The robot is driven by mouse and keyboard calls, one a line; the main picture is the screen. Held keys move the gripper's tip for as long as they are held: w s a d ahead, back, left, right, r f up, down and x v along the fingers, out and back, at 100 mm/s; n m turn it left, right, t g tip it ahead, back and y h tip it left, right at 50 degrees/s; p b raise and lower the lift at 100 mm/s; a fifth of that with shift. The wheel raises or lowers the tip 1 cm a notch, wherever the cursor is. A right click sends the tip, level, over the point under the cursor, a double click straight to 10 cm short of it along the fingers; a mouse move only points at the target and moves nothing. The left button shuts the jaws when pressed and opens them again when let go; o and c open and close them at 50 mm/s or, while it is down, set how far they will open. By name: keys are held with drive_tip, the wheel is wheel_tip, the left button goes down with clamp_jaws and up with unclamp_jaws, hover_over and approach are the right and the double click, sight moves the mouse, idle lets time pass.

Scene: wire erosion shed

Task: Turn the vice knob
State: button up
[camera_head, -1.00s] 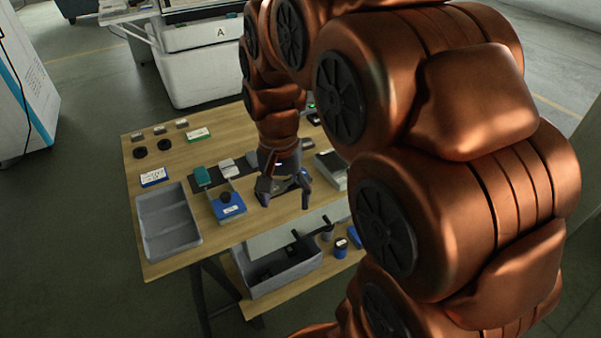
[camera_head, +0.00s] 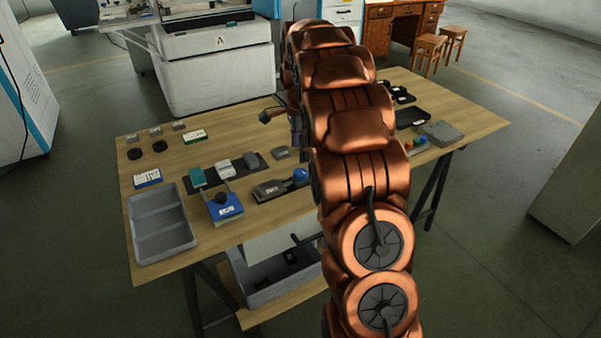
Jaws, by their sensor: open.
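A low grey block that looks like the vice (camera_head: 270,190) lies on the wooden table, left of my arm. A round blue knob (camera_head: 300,175) is at its right end, close to my arm in the picture. My gripper (camera_head: 272,112) shows only in part beyond the arm, over the far part of the table. It is open, with no object visible in it, and it is well apart from the knob. Most of the gripper is hidden by my own arm links.
A blue box with a black knob (camera_head: 226,208) stands left of the vice. A grey divided tray (camera_head: 162,250) is at the table's left front. Small blocks on a dark mat (camera_head: 238,171) lie behind. A grey bin (camera_head: 270,285) sits on the lower shelf.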

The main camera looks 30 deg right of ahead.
sight(301, 172)
drive_tip(key=shift+w+d+f, duration=0.3)
drive_tip(key=shift+d+f, duration=0.05)
drive_tip(key=shift+f+p, duration=0.5)
drive_tip(key=shift+f, duration=3.3)
drive_tip(key=shift+c, duration=0.4)
drive_tip(key=c, duration=1.1)
